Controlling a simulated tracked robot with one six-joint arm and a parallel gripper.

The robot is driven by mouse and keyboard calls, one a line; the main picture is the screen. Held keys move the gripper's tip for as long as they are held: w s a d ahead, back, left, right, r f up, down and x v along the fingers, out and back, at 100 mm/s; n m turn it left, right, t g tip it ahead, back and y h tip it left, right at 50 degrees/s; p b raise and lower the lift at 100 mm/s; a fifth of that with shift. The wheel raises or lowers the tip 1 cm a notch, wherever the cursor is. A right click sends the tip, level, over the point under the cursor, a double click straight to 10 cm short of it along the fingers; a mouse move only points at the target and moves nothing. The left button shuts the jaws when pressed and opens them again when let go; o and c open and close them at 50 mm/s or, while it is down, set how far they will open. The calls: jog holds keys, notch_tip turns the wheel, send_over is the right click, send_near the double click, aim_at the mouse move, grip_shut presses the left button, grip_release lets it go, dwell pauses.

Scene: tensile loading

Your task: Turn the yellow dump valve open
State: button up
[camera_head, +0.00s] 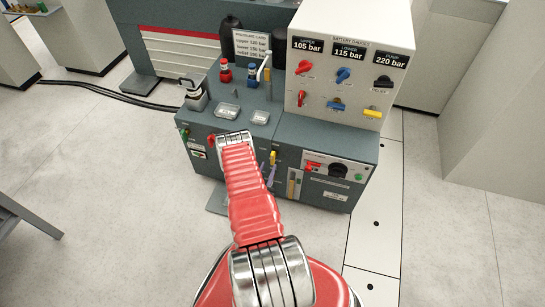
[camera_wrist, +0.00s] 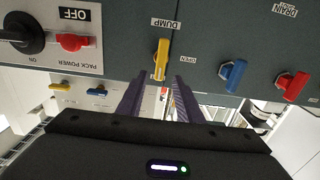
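The yellow dump valve handle (camera_wrist: 161,58) is on the dark front panel in the wrist view, beside a DUMP label (camera_wrist: 165,22). It stands roughly upright, and an OPEN label (camera_wrist: 188,60) is to its right. In the head view the yellow handle (camera_head: 272,158) shows on the front of the cabinet, just beyond my arm. My gripper (camera_wrist: 162,80) is open, with its two purple fingers apart and empty. The fingertips are near the handle's lower end, one to each side in the picture. I cannot tell whether they touch it.
A blue handle (camera_wrist: 232,74) and a red handle (camera_wrist: 292,86) are to the right in the wrist view. A black knob (camera_wrist: 22,33) and a red switch (camera_wrist: 72,41) on the pack power panel are to the left.

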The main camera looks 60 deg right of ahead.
aim_at(272, 158)
jog(key=d, duration=0.5)
jog(key=w+d, duration=0.1)
jog(key=d, duration=0.1)
jog(key=shift+w+d, duration=0.1)
jog(key=shift+d, duration=0.3)
grip_shut()
